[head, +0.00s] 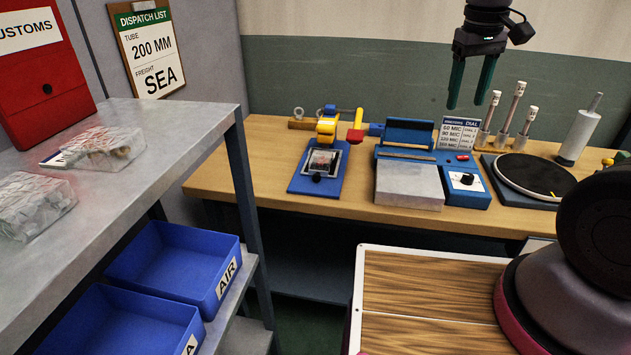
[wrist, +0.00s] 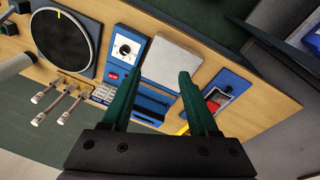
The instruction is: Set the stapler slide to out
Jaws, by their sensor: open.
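The device I take to be the stapler (head: 325,150) stands at the left of the wooden bench. It has a blue base, a yellow head and a red and yellow lever. A grey-framed piece (head: 321,162) with a small black knob, which looks like its slide, lies at the front of the base. I cannot tell its setting. My gripper (head: 467,102) is open and empty, pointing down above the bench, well right of the stapler. It also shows in the wrist view (wrist: 157,76).
A blue sealer (head: 466,195) with a dial and a metal plate (head: 409,184) stands right of the stapler. Farther right are upright rods and a black turntable (head: 535,177). A metal shelf (head: 190,120) with clear bags and blue bins stands at the left.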

